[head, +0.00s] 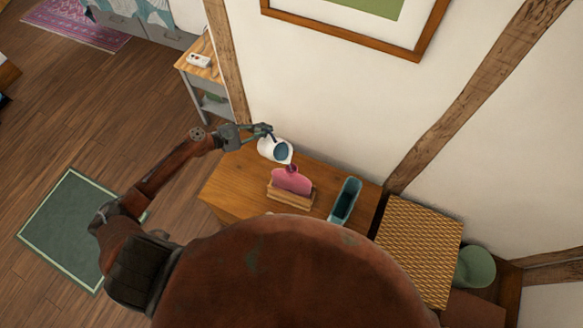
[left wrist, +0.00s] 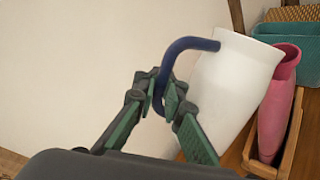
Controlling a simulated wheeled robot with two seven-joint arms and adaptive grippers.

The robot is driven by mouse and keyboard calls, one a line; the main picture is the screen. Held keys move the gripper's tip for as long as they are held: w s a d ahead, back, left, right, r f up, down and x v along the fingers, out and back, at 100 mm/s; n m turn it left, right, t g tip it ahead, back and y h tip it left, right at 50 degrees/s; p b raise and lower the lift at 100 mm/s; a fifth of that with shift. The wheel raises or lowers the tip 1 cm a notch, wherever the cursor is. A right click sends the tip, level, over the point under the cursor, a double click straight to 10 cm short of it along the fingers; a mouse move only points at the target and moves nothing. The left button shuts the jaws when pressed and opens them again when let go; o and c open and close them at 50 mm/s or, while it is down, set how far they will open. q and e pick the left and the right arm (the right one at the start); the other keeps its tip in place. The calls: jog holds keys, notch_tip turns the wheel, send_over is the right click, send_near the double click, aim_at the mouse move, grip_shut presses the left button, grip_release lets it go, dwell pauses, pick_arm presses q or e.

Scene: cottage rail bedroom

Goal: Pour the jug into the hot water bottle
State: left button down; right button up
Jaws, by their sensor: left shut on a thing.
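A white jug (head: 268,149) with a blue handle is held by my left gripper (head: 268,132) at the back left of the wooden dresser top. The left gripper is shut on the jug's blue handle (left wrist: 190,44), which shows in the left wrist view with the white jug body (left wrist: 232,85) beside it. The jug looks slightly tilted toward the bottle. A pink hot water bottle (head: 291,181) stands in a wooden holder (head: 290,196) just right of the jug; its neck (left wrist: 288,52) is close to the jug's rim. I see no stream of water. My right gripper is not in view.
A teal open container (head: 345,202) stands on the dresser (head: 235,180) right of the holder. A woven-topped box (head: 420,245) and a green bin (head: 474,268) are further right. The white wall is close behind the dresser.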

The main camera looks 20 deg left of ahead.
aim_at(269, 137)
pick_arm(q)
jog(key=shift+d+r+m+p, duration=0.25)
jog(key=shift+r+m+p, duration=0.15)
jog(key=shift+r+p, duration=0.45)
dwell(0.6)
jog(key=shift+s+r, duration=0.1)
jog(key=shift+s+d+r+m+y+p, duration=0.25)
jog(key=shift+r+m+y+p, duration=0.3)
jog(key=shift+p, duration=0.9)
jog(key=shift+s+d+r+m+t+y+p, duration=0.15)
jog(key=shift+d+r+m+p, duration=0.25)
jog(key=shift+p, duration=0.85)
jog(key=shift+s+d+r+m+t+y+p, duration=0.1)
jog(key=shift+s+d+r+m+p, duration=0.3)
jog(key=shift+p, duration=0.85)
jog(key=shift+w+d+r+m+t+y+p, duration=0.15)
jog(key=shift+r+p, duration=0.5)
jog(key=shift+p, duration=0.6)
dwell(1.3)
